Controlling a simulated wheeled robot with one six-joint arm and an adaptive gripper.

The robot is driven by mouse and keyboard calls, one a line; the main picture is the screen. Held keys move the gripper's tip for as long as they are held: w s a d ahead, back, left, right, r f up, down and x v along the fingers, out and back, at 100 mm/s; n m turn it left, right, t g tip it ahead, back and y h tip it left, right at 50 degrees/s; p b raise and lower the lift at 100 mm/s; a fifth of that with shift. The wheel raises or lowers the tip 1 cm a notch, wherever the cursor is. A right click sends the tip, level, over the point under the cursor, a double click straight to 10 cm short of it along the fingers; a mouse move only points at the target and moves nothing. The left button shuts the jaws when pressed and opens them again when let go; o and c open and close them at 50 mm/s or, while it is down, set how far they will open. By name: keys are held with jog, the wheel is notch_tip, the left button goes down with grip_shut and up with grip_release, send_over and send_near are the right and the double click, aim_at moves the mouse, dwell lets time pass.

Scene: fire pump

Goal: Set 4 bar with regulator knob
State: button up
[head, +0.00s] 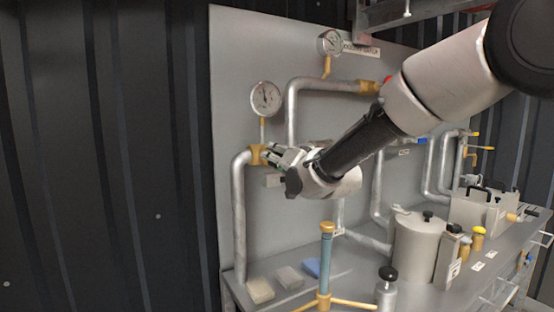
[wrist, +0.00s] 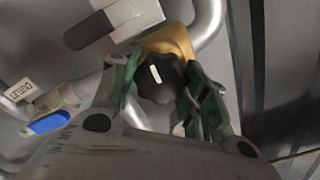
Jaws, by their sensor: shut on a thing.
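The regulator knob (wrist: 160,79) is a dark lobed knob with a white mark, on a brass body (wrist: 172,42) in the wrist view. My gripper (wrist: 160,92) has its green-padded fingers on either side of the knob and is shut on it. In the head view my gripper (head: 268,156) is at the brass fitting (head: 255,154) on the left pipe, and the knob is hidden behind it. A round gauge (head: 265,98) stands on a stem above that fitting. Its needle is too small to read.
A second gauge (head: 330,43) sits higher on the grey panel (head: 235,60). A blue-handled valve and an OUTLET label (wrist: 18,90) lie left in the wrist view.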

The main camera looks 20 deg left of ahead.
jog(key=o, duration=1)
jog(key=shift+f, duration=0.1)
